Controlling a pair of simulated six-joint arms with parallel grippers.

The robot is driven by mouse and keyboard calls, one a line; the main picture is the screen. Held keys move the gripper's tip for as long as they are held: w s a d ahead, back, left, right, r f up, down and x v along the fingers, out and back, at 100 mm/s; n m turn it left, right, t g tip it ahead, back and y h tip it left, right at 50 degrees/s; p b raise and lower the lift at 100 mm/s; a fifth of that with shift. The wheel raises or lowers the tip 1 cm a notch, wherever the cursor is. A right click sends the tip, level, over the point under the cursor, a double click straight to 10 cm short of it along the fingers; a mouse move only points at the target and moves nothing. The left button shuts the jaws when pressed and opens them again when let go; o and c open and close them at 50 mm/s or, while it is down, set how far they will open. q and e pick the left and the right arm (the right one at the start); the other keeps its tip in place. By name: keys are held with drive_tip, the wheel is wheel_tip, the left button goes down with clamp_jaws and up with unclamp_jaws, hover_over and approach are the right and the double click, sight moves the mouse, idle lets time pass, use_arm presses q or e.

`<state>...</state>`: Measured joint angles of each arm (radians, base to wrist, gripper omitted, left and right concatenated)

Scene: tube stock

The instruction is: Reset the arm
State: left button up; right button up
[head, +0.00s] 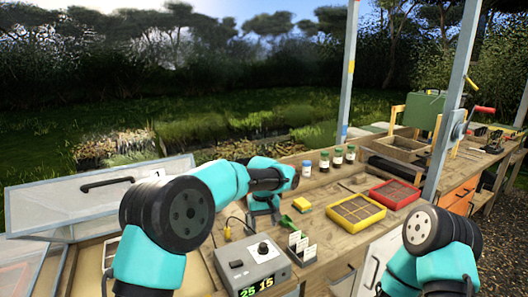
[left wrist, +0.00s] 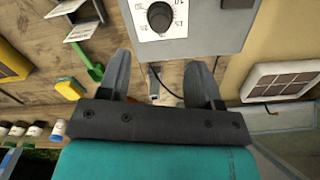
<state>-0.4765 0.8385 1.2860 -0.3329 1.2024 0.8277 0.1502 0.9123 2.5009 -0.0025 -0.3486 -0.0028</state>
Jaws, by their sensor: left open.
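My left arm reaches in from the left in the head view. Its gripper (head: 262,217) hangs over the wooden bench, behind the grey control box and left of the yellow block. In the left wrist view my left gripper (left wrist: 158,63) is open, with its two dark fingers spread apart. No object is held between them. A thin dark cable and a small grey piece (left wrist: 153,85) show in the gap, and I cannot tell what the piece is. My right arm shows at the lower right of the head view, but its gripper is out of view.
The grey control box (head: 252,268) with dial also shows in the left wrist view (left wrist: 200,25). Near it are a green scoop (head: 287,222), yellow block (head: 302,204) and label cards (head: 301,246). Yellow (head: 343,226) and red trays (head: 410,200) and capped bottles (head: 337,158) stand right.

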sight(263, 244)
use_arm(q)
wheel_tip(263, 244, down, 7)
drive_tip(key=shift+f, duration=0.15)
idle(0.5)
wheel_tip(263, 244, up, 15)
wheel_tip(263, 244, down, 18)
drive_tip(key=shift+r, duration=0.25)
drive_tip(key=m, duration=0.4)
drive_tip(key=shift+r+m, duration=0.1)
drive_tip(key=shift+m, duration=2.8)
